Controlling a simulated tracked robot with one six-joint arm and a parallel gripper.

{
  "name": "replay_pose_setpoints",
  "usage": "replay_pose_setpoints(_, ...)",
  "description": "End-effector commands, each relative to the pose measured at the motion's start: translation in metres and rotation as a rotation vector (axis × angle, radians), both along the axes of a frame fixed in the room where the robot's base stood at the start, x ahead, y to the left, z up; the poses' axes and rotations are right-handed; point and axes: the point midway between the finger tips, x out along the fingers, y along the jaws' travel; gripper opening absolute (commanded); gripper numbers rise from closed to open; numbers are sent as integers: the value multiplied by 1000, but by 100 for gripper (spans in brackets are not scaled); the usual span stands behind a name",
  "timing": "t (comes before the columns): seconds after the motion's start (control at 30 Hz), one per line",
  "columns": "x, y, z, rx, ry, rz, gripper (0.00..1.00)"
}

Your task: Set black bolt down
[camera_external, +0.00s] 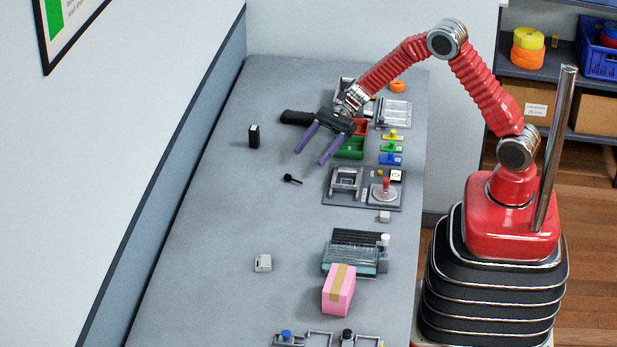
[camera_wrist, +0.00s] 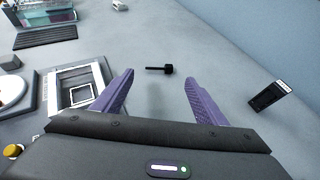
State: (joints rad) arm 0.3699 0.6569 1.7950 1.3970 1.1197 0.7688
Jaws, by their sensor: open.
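The black bolt (camera_external: 292,179) lies on its side on the grey table, left of the dark fixture plate. It also shows in the wrist view (camera_wrist: 160,70), lying beyond the fingertips and between their lines. My gripper (camera_external: 311,153) has two purple fingers spread apart with nothing between them. It is above the table, up and to the right of the bolt in the external view. In the wrist view, my gripper (camera_wrist: 158,78) points toward the bolt, which appears apart from both fingers.
A black upright block (camera_external: 254,136) stands left of my gripper. The fixture plate (camera_external: 333,196), green bin (camera_external: 350,149) and pink box (camera_external: 339,290) line the table's right side. A small grey block (camera_external: 263,263) sits nearer the camera. The table around the bolt is clear.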

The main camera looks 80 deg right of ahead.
Motion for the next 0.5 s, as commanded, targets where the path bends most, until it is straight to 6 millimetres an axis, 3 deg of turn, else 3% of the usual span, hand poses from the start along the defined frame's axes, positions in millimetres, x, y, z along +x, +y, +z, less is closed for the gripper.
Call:
replay_pose_setpoints(0.2, -13, -22, 12, 0, 0, -1, 66)
replay_pose_setpoints(0.5, -16, -26, 14, -1, 1, 1, 66)
